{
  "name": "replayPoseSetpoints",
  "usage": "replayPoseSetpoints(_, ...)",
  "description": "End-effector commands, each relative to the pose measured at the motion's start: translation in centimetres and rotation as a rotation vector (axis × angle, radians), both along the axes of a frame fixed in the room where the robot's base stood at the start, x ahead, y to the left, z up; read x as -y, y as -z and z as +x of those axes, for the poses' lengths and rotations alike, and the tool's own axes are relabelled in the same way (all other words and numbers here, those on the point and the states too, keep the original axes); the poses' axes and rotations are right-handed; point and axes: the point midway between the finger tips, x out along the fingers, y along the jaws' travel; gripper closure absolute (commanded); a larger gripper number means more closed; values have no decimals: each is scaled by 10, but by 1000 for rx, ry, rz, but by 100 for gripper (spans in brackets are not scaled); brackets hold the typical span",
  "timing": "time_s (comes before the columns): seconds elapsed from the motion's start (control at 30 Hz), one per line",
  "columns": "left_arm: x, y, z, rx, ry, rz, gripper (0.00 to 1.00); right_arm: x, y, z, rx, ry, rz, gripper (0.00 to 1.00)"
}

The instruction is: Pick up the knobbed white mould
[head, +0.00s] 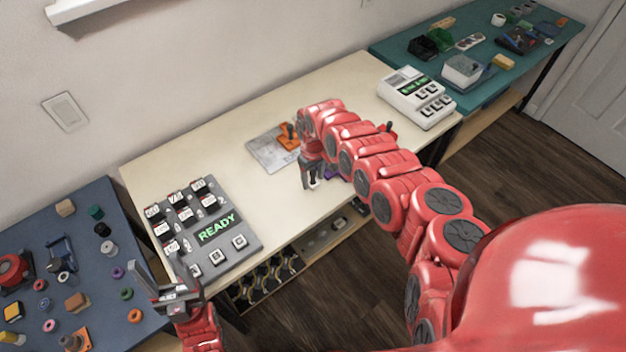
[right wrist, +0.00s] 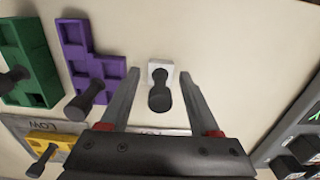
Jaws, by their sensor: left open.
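The white mould (right wrist: 160,70) with its dark knob stands on the pale tabletop in the right wrist view. My right gripper (right wrist: 159,88) is open, with one finger on each side of the mould and a gap to it on both sides. In the head view my right gripper (head: 310,183) points down at the table and mostly hides the mould. My left gripper (head: 170,292) is open and empty near the front left corner of the cream table.
In the right wrist view, a purple mould (right wrist: 90,58), a green mould (right wrist: 30,62) and a yellow mould (right wrist: 52,143) stand to the left. A grey READY panel (head: 217,230) is at the table's left, and a white device (head: 416,97) at its right end.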

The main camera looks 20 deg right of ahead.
Motion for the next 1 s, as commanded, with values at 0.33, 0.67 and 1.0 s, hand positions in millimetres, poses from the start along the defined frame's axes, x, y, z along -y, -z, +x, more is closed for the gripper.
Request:
replayPoseSetpoints(0.33,0,0,0,0,0,0,38,0,0,0,0,1,0,100)
replayPoseSetpoints(0.67,0,0,0,0,0,0,38,0,-1,0,0,1,0,100)
replayPoseSetpoints(1.0,0,5,0,0,0,0,38,2,-27,1,1,0,-2,100)
